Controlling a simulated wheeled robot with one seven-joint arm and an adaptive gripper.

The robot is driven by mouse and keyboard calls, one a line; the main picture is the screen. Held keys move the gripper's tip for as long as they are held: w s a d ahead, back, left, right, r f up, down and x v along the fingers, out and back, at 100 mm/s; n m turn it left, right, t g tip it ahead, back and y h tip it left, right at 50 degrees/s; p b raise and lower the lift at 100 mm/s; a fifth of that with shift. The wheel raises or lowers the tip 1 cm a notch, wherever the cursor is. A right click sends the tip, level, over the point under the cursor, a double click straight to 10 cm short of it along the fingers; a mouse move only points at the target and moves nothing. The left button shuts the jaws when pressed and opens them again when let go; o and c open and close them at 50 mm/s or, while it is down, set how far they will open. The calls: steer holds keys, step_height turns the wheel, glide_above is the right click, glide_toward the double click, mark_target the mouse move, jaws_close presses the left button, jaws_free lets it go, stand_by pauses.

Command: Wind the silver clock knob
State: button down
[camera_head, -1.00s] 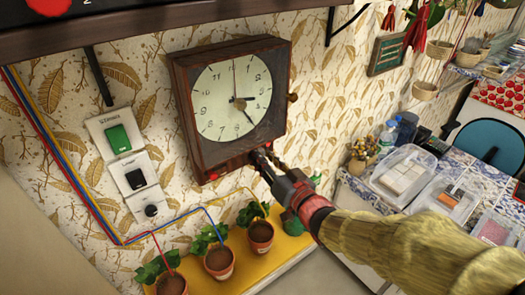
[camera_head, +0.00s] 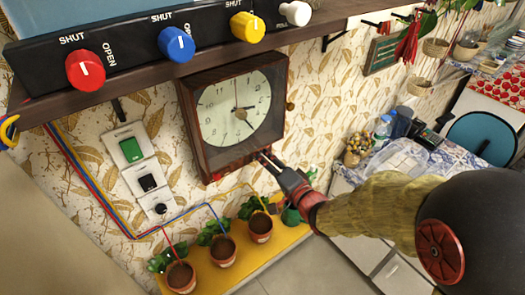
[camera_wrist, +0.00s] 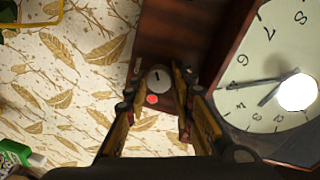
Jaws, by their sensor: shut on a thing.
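The wooden wall clock (camera_head: 190,118) has a pale round face (camera_head: 225,125) with dark hands. It shows large at the right of the wrist view (camera_wrist: 175,30). In the wrist view, the silver knob (camera_wrist: 158,75) with a dark mark sits on the clock's wooden underside or lower edge, with a small red light (camera_wrist: 152,99) beside it. My gripper (camera_head: 264,158) is at the clock's lower right corner. In the wrist view my gripper (camera_wrist: 160,75) has one finger on each side of the knob, shut on it. In the head view the fingers hide the knob.
Above the clock, a shelf (camera_head: 130,85) carries red (camera_head: 86,70), blue (camera_head: 176,44), yellow (camera_head: 248,27) and white (camera_head: 295,13) knobs. Switches (camera_head: 131,149) are left of the clock. Potted plants (camera_head: 222,252) stand on a yellow ledge (camera_head: 290,237) below. A counter (camera_head: 440,165) is at the right.

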steer(key=m+y+p, duration=0.1)
steer(key=m+p, duration=0.8)
steer(key=p, duration=0.1)
steer(key=m+g+p, duration=0.1)
steer(key=m+p, duration=0.8)
steer(key=p, duration=0.1)
steer(key=shift+m+y+p, duration=0.3)
steer(key=shift+y+p, duration=0.05)
steer(key=shift+y, duration=0.05)
steer(key=shift+p, duration=0.65)
steer(key=p, duration=0.2)
steer(key=m+p, duration=0.1)
steer(key=p, duration=0.1)
steer(key=shift+f+m, duration=0.25)
steer(key=shift+m, duration=0.05)
steer(key=c, duration=1.5)
jaws_free()
